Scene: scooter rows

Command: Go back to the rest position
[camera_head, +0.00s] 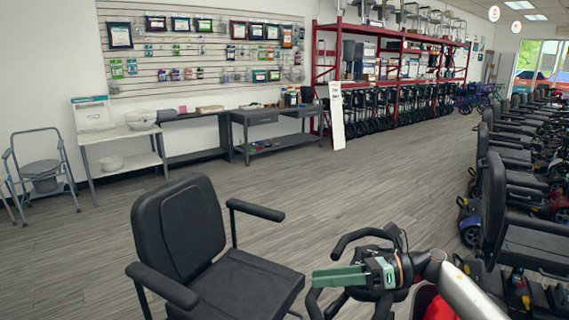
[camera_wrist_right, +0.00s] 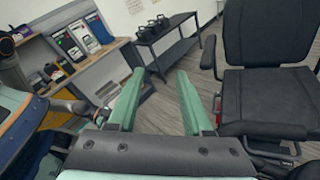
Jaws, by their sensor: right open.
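My right gripper (camera_head: 340,277) reaches in from the lower right in the head view, in front of a scooter's black handlebar (camera_head: 352,240). Its green fingers also show in the right wrist view (camera_wrist_right: 157,100), spread apart with nothing between them. A black scooter seat with armrests (camera_head: 180,230) stands just left of the gripper. A black seat also shows at the right of the wrist view (camera_wrist_right: 270,75). My left gripper is in neither view.
A row of scooters (camera_head: 510,190) lines the right side. A grey table (camera_head: 275,118) and a white shelf table (camera_head: 120,135) stand along the wall. Red racks (camera_head: 400,45) stand at the back. The wooden floor (camera_head: 370,180) in the middle is clear.

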